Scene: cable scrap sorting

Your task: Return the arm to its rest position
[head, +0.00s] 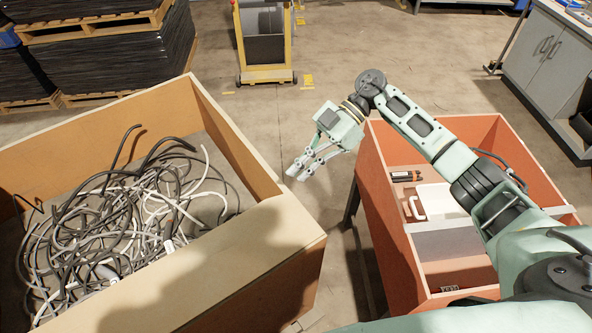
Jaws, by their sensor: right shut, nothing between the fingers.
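My right arm comes in from the lower right and reaches over the orange bin (372,158). Its right gripper (297,172) hangs over the gap between the orange bin and the large wooden crate (262,228). The gripper is shut and holds nothing, with its fingers pointing down and to the left. The crate on the left holds a tangled heap of grey, black and white cables (120,215). My left gripper is not in view.
The orange bin has compartments holding a white case (440,203) and a dark tool-like item (405,176). A yellow cart (265,72) stands behind. Pallets with dark stacks (95,55) stand back left, a grey cabinet (548,55) back right. The middle floor is clear.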

